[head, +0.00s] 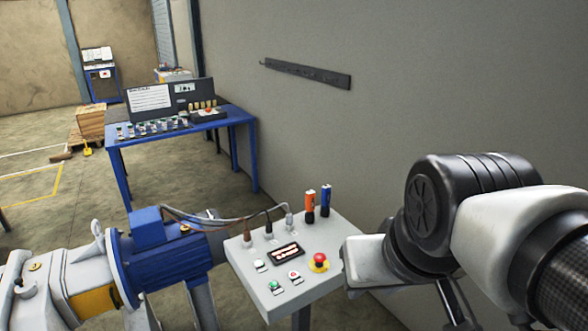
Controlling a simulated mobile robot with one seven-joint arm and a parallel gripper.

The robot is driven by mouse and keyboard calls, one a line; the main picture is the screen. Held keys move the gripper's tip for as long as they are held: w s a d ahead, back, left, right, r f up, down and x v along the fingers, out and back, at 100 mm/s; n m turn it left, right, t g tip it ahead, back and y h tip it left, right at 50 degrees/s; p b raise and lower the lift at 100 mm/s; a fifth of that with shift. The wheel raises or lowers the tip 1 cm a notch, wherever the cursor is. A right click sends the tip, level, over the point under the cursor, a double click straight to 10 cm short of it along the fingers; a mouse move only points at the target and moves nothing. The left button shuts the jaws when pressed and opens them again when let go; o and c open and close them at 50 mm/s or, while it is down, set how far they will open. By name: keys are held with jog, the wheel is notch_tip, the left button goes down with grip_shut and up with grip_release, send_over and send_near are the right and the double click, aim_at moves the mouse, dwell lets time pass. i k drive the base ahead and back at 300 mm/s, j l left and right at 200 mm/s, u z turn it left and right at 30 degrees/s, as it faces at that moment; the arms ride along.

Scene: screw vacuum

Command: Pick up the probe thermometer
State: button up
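Two small upright handheld instruments stand at the back corner of the grey control panel (262,293). One is orange with a dark lower part (310,209), and the other is blue with a pale top (326,202). They stand side by side, close together. Either could be the probe thermometer; I cannot tell which at this size. My arm shows at the right, to the right of the panel and apart from both instruments. The fingers of my gripper do not show in the head view.
The panel carries a red emergency button (319,262), a small display (287,253), push buttons and cable plugs. A blue motor (160,262) with grey pump parts stands left of it. A blue workbench (235,119) stands behind, along the grey wall (400,60).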

aim_at(310, 195)
jog(key=u, duration=2.3)
jog(key=z, duration=2.3)
jog(key=i+l+u, duration=0.35)
jog(key=l, duration=0.3)
jog(key=i+l+u, duration=0.4)
jog(key=l, duration=0.35)
jog(key=i+l+u, duration=0.2)
jog(key=l, duration=0.2)
